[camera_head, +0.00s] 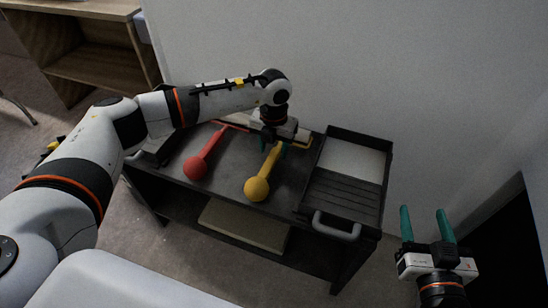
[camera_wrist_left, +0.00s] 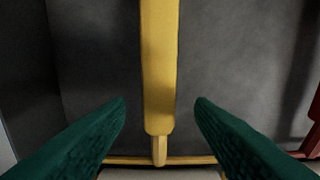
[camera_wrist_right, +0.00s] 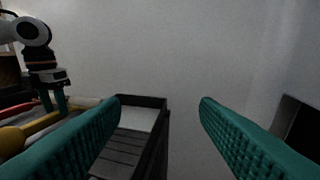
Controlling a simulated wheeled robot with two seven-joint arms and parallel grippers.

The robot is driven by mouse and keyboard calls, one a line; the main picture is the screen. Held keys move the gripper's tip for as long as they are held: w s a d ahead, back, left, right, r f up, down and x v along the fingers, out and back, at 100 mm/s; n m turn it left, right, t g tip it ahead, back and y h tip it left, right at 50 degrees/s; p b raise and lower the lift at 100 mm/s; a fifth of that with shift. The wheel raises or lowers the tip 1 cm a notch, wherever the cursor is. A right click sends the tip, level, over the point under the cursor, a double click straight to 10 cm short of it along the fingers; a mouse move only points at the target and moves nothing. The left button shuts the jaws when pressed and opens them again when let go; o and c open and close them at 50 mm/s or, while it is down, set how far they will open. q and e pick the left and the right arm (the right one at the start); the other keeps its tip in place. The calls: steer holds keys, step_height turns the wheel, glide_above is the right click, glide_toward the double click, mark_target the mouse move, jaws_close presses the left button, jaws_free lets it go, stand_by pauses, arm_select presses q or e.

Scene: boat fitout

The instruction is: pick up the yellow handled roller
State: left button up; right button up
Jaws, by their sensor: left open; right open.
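The yellow handled roller (camera_head: 257,188) lies on the dark cart top, its rounded end toward the front edge and its handle running back under my left gripper (camera_head: 276,144). In the left wrist view its yellow handle (camera_wrist_left: 160,60) runs between the two green fingers, with a gap on each side. The left gripper is open, pointing down over the handle, and hides part of it in the head view. My right gripper (camera_head: 423,212) is open and empty, off the cart's right side. The roller also shows partly in the right wrist view (camera_wrist_right: 38,127).
A red roller-like tool (camera_head: 203,157) lies left of the yellow one. A black tray (camera_head: 385,165) with a pale panel and slats fills the cart's right end, near a grey handle (camera_head: 337,228). A wall stands behind the cart. A wooden shelf (camera_head: 95,60) is at back left.

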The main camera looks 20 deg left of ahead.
arm_select(q)
steer(key=shift+f+b, duration=0.3)
steer(key=shift+f, duration=1.05)
arm_select(e)
steer(key=r, duration=0.1)
steer(key=r+t, duration=0.2)
steer(key=shift+w+a+r+y, duration=0.15)
steer(key=shift+a+y, duration=0.15)
steer(key=shift+y, duration=0.1)
arm_select(q)
steer(key=shift+c, duration=0.6)
jaws_close()
steer(key=shift+r, duration=0.1)
